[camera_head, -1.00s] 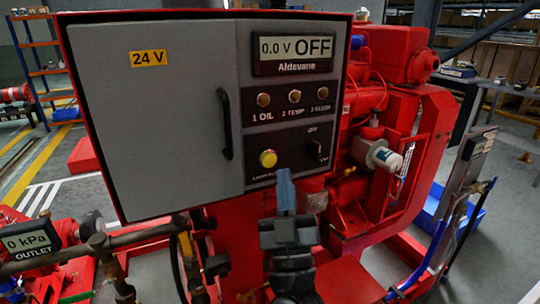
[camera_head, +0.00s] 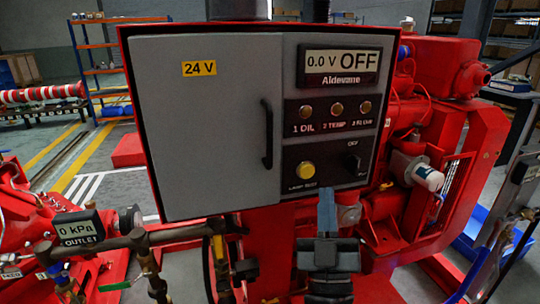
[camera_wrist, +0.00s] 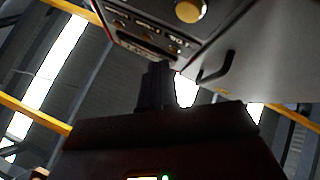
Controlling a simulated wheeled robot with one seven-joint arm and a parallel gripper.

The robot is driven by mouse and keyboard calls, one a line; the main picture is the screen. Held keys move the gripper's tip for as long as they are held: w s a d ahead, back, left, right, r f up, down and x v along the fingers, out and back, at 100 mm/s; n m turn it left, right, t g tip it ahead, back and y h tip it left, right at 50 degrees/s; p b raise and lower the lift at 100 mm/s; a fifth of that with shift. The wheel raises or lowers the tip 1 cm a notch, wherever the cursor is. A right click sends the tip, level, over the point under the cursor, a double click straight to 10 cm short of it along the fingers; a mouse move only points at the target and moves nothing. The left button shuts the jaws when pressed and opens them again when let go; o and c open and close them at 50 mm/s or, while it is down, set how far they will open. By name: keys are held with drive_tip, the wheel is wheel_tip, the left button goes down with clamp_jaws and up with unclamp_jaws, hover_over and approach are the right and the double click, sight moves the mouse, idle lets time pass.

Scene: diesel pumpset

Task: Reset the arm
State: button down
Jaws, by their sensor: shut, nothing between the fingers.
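My gripper (camera_head: 327,213) is at the lower middle of the head view, just below the control panel. Its narrow blue-grey fingers point up and are together, with nothing held. The grey control cabinet (camera_head: 215,130) in a red frame stands behind it. Its display (camera_head: 342,65) reads 0.0 V OFF. A yellow lamp test button (camera_head: 305,171) and a black rotary switch (camera_head: 352,163) sit just above my fingertips. In the wrist view my dark gripper (camera_wrist: 158,75) points up toward the panel's underside, and the yellow button (camera_wrist: 189,10) shows at the top.
A gauge (camera_head: 79,228) reading 0 kPa OUTLET and brown pipes (camera_head: 150,240) are at lower left. The red engine (camera_head: 450,130) with a white filter (camera_head: 427,177) is at right. Shelves (camera_head: 105,70) stand at the back left.

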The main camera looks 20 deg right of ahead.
drive_tip(key=s+d+f+n+g+y, duration=0.15)
drive_tip(key=s+f+y, duration=0.35)
drive_tip(key=s, duration=0.5)
drive_tip(key=s+f+n+g+y, duration=0.25)
drive_tip(key=s+f, duration=0.35)
drive_tip(key=s, duration=0.4)
drive_tip(key=s+a+m+g, duration=0.1)
drive_tip(key=s+m+g, duration=0.3)
drive_tip(key=s, duration=1.4)
drive_tip(key=shift+s+f+g+y, duration=0.25)
drive_tip(key=shift+g+y, duration=0.1)
drive_tip(key=shift+g, duration=0.85)
